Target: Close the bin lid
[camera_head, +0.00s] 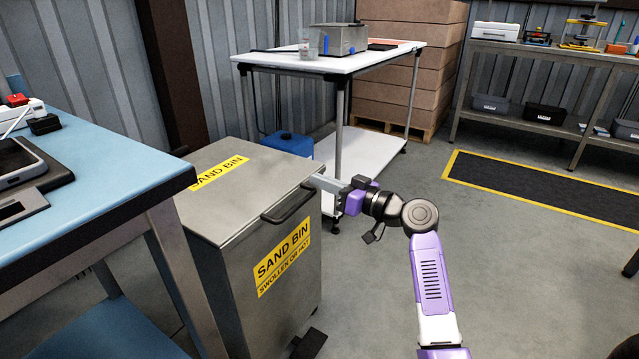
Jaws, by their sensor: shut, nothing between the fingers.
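The sand bin (235,285) is a grey metal box with a yellow label reading "SAND BIN" and "SWOLLEN OR HOT" on its front. Its flat grey lid (245,195) lies across the top, level with the rim as far as I can see. A second yellow label on the lid is partly hidden by the blue workbench. A dark bar handle (288,206) is at the lid's front edge. My gripper (318,182) is shut and empty at the lid's right front corner. I cannot tell whether its fingertips touch the lid.
The blue workbench (95,195) stands close on the left. A white table (345,62) with a grey box (340,40) stands behind the bin. A blue container (287,144) is on the floor behind the bin.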

